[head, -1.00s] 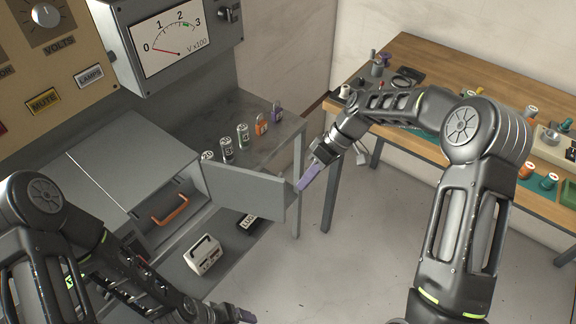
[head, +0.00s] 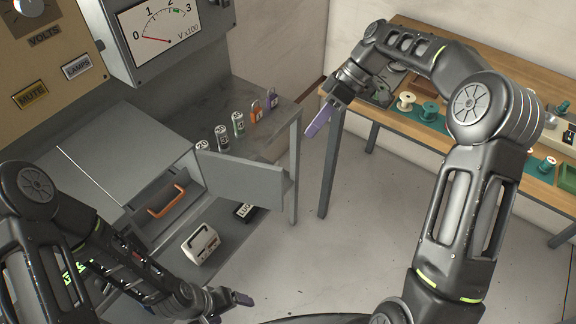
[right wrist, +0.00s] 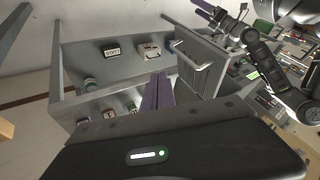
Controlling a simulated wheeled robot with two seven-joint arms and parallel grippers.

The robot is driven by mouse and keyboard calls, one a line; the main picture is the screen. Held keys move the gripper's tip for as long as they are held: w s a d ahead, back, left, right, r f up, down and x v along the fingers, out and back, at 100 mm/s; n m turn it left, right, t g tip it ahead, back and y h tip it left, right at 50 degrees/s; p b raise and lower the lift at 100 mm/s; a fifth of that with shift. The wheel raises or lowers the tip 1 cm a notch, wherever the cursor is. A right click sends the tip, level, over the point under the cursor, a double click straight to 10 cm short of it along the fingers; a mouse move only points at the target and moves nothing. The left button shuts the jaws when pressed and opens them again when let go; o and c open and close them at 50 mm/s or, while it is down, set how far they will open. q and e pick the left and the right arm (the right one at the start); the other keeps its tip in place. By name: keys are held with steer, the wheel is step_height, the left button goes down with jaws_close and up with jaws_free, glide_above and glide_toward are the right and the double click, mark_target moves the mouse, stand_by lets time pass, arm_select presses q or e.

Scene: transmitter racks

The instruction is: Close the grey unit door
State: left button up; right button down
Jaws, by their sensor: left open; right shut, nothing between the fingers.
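The grey unit (head: 120,150) stands on the shelf bench at the left, its front open. Its flat grey door (head: 240,178) swings out to the right in the head view. The door's other face, with a pale bar handle, shows in the right wrist view (right wrist: 207,80). My right gripper (head: 318,122) is shut and empty, beyond the door's free edge and apart from it; its purple fingers show in the right wrist view (right wrist: 157,95). My left gripper (head: 243,299) is open, low in front of the unit, and touches nothing visible.
An orange handle (head: 166,203) shows inside the unit. Cans (head: 221,138) and padlocks (head: 256,110) stand on the bench behind the door. A pale box (head: 201,244) and a dark box (head: 245,211) sit on the lower shelf. A wooden workbench (head: 480,80) stands right; floor between is clear.

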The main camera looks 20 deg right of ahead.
arm_select(q)
steer(key=r+p, duration=0.1)
steer(key=p, duration=0.1)
steer(key=shift+r+p, duration=0.2)
steer(key=shift+p, duration=0.1)
arm_select(e)
steer(key=s+a+f, duration=0.3)
steer(key=a+f, duration=0.3)
steer(key=a, duration=0.1)
steer(key=shift+s+a+f, duration=0.35)
steer(key=shift+s+f, duration=0.05)
arm_select(q)
steer(key=shift+f, duration=0.15)
arm_select(e)
steer(key=shift+s, duration=0.15)
